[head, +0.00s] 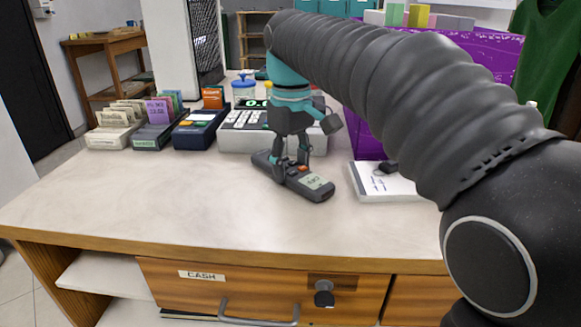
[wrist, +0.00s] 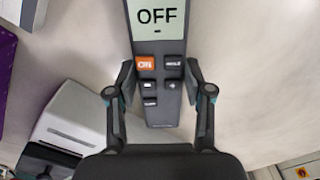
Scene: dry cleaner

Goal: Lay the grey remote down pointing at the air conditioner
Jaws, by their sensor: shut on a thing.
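The grey remote (head: 312,184) is held by my gripper (head: 291,167) over the middle of the counter, lying nearly flat. I cannot tell whether it touches the counter. Its screen end points to the front right in the head view, and the other end to the back left. In the wrist view the remote (wrist: 158,60) shows a screen reading OFF and an orange ON button. My gripper (wrist: 160,92) is shut across its button part, a finger on each side.
A white notepad (head: 372,190) lies to the right, before a purple panel (head: 480,60). The counter's front left (head: 150,205) is clear.

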